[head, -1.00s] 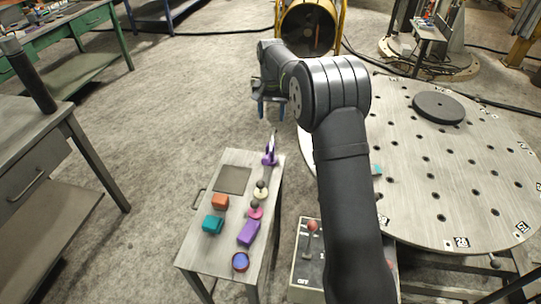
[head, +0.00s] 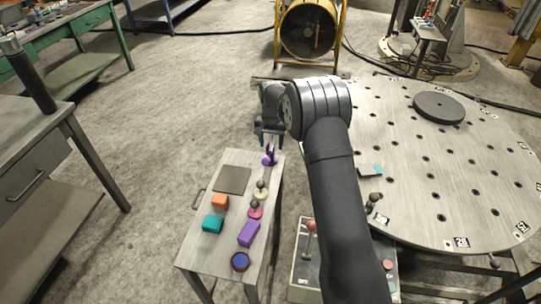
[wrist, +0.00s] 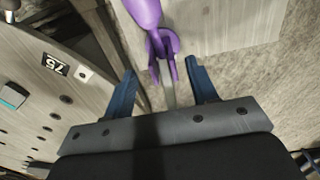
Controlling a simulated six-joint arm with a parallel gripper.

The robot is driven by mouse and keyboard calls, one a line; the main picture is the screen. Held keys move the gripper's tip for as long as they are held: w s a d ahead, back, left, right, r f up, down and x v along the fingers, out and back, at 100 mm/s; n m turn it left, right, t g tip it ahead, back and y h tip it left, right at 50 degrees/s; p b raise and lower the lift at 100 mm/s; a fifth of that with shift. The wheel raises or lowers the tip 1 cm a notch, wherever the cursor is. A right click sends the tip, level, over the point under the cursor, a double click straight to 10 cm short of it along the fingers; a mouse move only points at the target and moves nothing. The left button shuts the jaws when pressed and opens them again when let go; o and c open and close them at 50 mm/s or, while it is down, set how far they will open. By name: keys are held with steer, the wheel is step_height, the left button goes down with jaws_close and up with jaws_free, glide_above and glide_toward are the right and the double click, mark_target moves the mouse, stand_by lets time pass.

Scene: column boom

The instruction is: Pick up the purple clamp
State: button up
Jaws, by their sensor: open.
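The purple clamp (head: 269,158) is at the far right corner of the small table, with a metal bar pointing away. In the wrist view the purple clamp (wrist: 162,45) comes in from the top, and its grey bar reaches down between my fingers. My gripper (head: 270,138) is at the far end of the clamp in the head view. In the wrist view my gripper (wrist: 163,78) shows two blue fingers apart, one on each side of the clamp's lower end. I see no clear contact between fingers and clamp.
The small table (head: 200,245) also holds an orange block (head: 220,201), a teal block (head: 212,224), a purple block (head: 249,233), a blue round piece (head: 240,261) and knobbed pieces (head: 256,212). A large round perforated table (head: 410,150) stands to the right.

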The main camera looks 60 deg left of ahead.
mark_target(270, 145)
steer(key=f, duration=0.4)
steer(key=shift+a+f, duration=0.15)
steer(key=shift+a, duration=0.1)
steer(key=c, duration=1.1)
steer(key=shift+r, duration=0.2)
step_height(270, 145, up, 4)
steer(key=shift+r, duration=0.15)
steer(key=w+d+r, duration=0.2)
steer(key=d, duration=0.1)
steer(key=w+d+r, duration=0.2)
steer(key=d, duration=0.1)
steer(key=w+d+r, duration=0.2)
steer(key=w+d, duration=0.1)
steer(key=shift+d+r, duration=0.2)
steer(key=shift+r, duration=0.05)
